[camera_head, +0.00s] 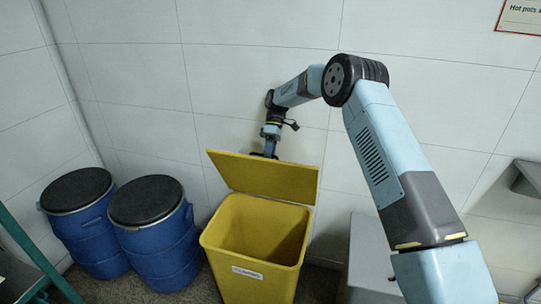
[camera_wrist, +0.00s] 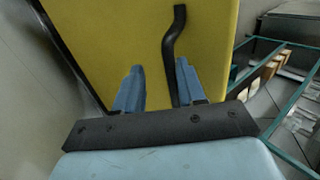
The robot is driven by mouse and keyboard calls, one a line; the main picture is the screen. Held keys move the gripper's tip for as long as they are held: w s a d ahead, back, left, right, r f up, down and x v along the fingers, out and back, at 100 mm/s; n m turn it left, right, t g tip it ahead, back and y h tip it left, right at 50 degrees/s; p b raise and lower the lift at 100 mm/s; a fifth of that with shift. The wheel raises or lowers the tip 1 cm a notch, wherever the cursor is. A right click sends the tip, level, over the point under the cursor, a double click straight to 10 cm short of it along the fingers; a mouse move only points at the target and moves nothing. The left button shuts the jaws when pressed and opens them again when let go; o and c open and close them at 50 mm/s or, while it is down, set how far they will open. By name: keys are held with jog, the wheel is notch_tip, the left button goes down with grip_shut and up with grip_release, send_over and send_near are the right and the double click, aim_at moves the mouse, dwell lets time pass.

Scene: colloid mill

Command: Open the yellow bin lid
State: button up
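The yellow bin (camera_head: 232,262) stands on the floor at the lower middle of the head view, and its inside shows. Its yellow lid (camera_head: 262,178) is raised and stands steeply tilted at the bin's back edge. My gripper (camera_head: 270,150) is behind the lid, its fingers mostly hidden there. In the wrist view, the lid's outer face (camera_wrist: 110,30) fills the middle, with a black bent handle (camera_wrist: 171,50) on it. My two blue fingers (camera_wrist: 158,68) are spread apart, the handle running between them close to the right finger. Whether they touch the lid I cannot tell.
Two blue drums (camera_head: 89,232) (camera_head: 163,256) with black tops stand left of the bin. A grey box-like unit (camera_head: 370,250) stands to its right. The tiled wall (camera_head: 130,80) is close behind the lid and my arm. A green frame (camera_head: 30,250) is at the lower left.

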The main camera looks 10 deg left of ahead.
jog(key=shift+a+r, duration=0.15)
jog(key=s+d+r, duration=0.2)
jog(key=s+r, duration=0.4)
jog(key=s+d+r, duration=0.3)
jog(key=s+r, duration=0.3)
jog(key=s, duration=0.1)
jog(key=shift+d+r, duration=0.35)
jog(key=shift+c, duration=0.3)
